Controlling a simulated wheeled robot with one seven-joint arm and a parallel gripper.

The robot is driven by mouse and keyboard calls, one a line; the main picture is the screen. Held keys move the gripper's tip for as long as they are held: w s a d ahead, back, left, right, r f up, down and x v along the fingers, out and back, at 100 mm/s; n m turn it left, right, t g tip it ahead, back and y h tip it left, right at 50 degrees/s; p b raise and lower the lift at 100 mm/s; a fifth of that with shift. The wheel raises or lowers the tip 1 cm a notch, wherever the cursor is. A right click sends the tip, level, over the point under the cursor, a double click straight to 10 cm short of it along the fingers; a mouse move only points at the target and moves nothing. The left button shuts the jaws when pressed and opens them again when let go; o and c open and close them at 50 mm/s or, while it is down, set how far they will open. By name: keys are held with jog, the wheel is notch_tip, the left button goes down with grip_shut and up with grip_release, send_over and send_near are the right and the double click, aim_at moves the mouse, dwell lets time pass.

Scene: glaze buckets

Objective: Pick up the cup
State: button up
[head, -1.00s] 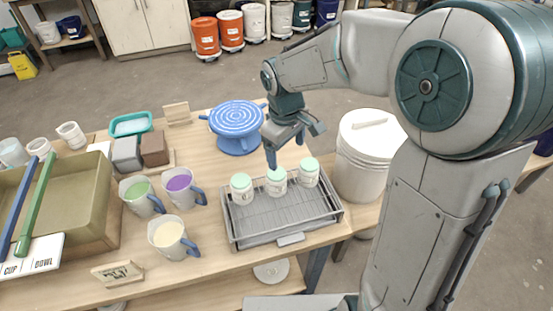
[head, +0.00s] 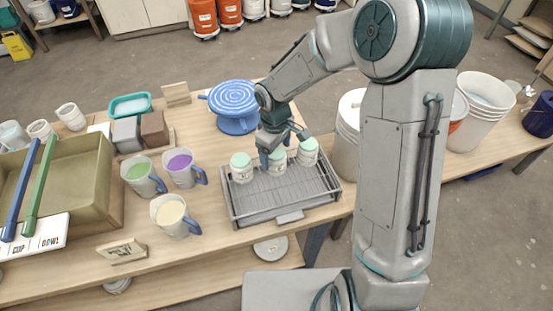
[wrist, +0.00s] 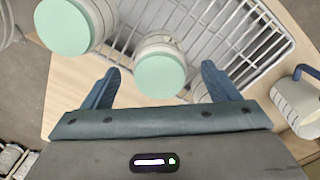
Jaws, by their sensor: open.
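Three white cups with mint-green tops stand in a row on a grey wire rack tray (head: 262,205): the left cup (head: 241,171), the middle cup (head: 277,163) and the right cup (head: 308,153). My gripper (head: 282,150) is open and points down at the middle cup, partly covering it in the head view. In the wrist view, one cup (wrist: 160,75) lies between the open fingers of my gripper (wrist: 160,84), with a gap on both sides. Another cup (wrist: 66,26) stands to its left.
Several jugs with blue handles, one with purple glaze (head: 181,168), stand left of the rack. A blue banding wheel (head: 235,103) is behind it. A white bucket (head: 347,140) stands right of it, partly behind my arm. An olive basin (head: 92,185) is at the left.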

aim_at(275, 152)
jog(key=shift+w+a+f+p, duration=0.1)
jog(key=shift+f+p, duration=0.2)
jog(key=shift+f, duration=1.75)
jog(key=c, duration=1.2)
jog(key=shift+o, duration=0.2)
jog(key=shift+r, duration=0.15)
